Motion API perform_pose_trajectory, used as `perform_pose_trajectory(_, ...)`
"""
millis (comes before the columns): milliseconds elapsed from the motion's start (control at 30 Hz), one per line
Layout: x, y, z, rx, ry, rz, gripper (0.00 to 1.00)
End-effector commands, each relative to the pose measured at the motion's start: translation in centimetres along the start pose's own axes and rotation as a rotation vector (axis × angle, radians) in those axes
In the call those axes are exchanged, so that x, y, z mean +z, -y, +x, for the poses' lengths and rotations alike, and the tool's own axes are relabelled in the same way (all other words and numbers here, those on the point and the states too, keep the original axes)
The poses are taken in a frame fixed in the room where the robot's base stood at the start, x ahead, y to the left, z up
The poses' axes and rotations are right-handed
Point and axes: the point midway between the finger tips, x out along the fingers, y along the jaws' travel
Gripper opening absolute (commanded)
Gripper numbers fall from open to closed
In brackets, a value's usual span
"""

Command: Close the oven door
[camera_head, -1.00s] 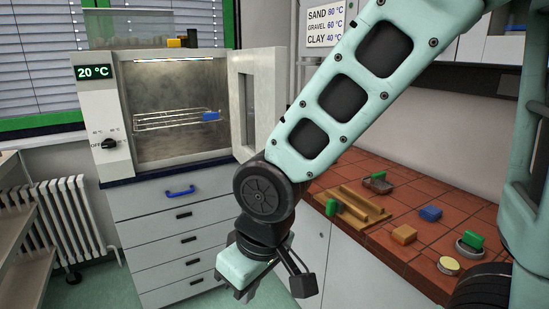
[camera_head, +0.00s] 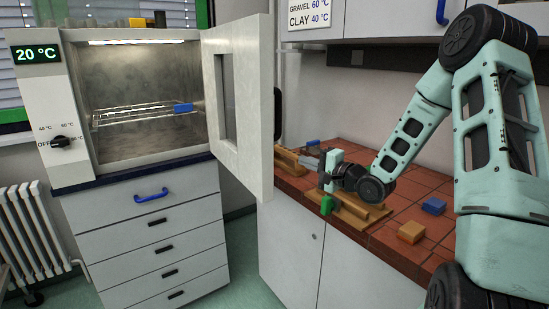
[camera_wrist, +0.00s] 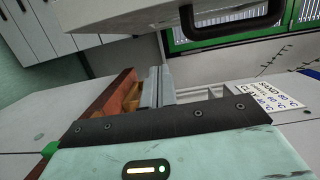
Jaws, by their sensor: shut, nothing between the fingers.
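The oven (camera_head: 48,105) stands on a drawer cabinet at the left, its display reading 20 °C. Its door (camera_head: 250,150) is hinged on the right side and stands wide open, swung out toward me. A dark handle (camera_head: 277,115) shows just past the door's right edge. My gripper (camera_head: 309,161) is shut and empty, over the tiled bench to the right of the door, apart from it. In the wrist view my fingers (camera_wrist: 158,86) are together, and the pale door (camera_wrist: 130,14) with its black handle (camera_wrist: 240,24) lies across the top.
A wire rack with a blue block (camera_head: 183,108) sits inside the oven. On the tiled bench (camera_head: 408,188) are a wooden tray, a green block (camera_head: 327,205), an orange block (camera_head: 411,232) and a blue block (camera_head: 433,206). Wall cupboards hang above; a radiator (camera_head: 28,235) is at the left.

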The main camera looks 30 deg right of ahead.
Motion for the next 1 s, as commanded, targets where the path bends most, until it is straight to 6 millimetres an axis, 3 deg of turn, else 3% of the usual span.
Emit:
perform_pose_trajectory(167,-0.2,0.3,1.1,-0.015,0.000,0.012,0.00)
perform_pose_trajectory(633,-0.2,0.5,10.2,-0.013,0.000,0.010,0.00)
perform_pose_trajectory(800,2.4,0.4,10.5,-0.011,0.000,0.012,0.00)
perform_pose_trajectory(1000,3.6,0.3,10.8,-0.010,-0.002,0.011,0.00)
